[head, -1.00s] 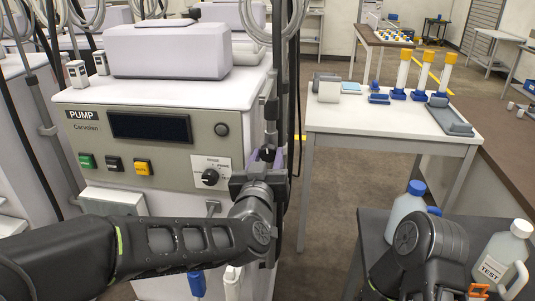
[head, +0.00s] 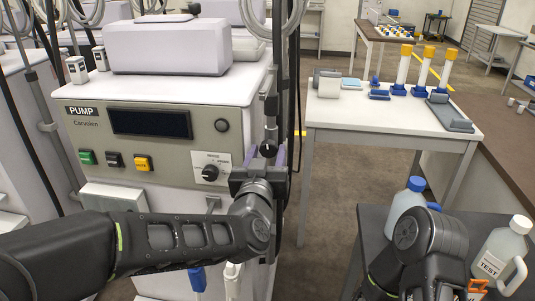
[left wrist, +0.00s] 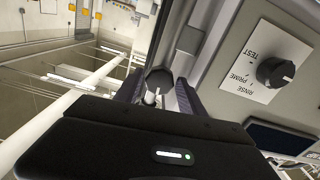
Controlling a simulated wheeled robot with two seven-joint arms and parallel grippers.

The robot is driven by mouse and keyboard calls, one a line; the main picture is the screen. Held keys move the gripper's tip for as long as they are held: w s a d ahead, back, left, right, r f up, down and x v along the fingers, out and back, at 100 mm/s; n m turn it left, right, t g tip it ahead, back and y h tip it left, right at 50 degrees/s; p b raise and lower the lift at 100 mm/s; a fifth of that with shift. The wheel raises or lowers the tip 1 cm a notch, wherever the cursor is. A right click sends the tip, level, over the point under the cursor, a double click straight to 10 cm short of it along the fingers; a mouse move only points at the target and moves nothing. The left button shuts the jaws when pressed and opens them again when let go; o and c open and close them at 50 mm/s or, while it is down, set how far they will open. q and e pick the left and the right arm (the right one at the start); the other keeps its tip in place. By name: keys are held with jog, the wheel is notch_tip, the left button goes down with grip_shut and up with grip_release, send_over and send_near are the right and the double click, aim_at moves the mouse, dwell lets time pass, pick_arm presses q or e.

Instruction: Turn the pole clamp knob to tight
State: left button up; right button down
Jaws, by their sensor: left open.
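The pole clamp knob (head: 268,149) is a dark round knob with a pale pointer mark, on the upright pole at the right side of the pump. It also shows in the left wrist view (left wrist: 158,79). My left gripper (head: 267,158) is open, with its purple-grey fingers just below and to either side of the knob in the head view. In the left wrist view the fingers (left wrist: 157,92) flank the knob with gaps on both sides. I cannot tell how tight the clamp is. My right arm shows at lower right; its fingertips are not clearly visible.
The pump's mode dial (head: 210,173) is close left of my left gripper. Hanging tubes run beside the pole. A white table (head: 340,125) with bottles stands behind right. A dark side table (head: 375,225) holds two jugs, near my right arm.

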pick_arm(q)
jog(key=v, duration=0.7)
jog(key=shift+s+b, duration=0.3)
jog(key=shift+b, duration=0.15)
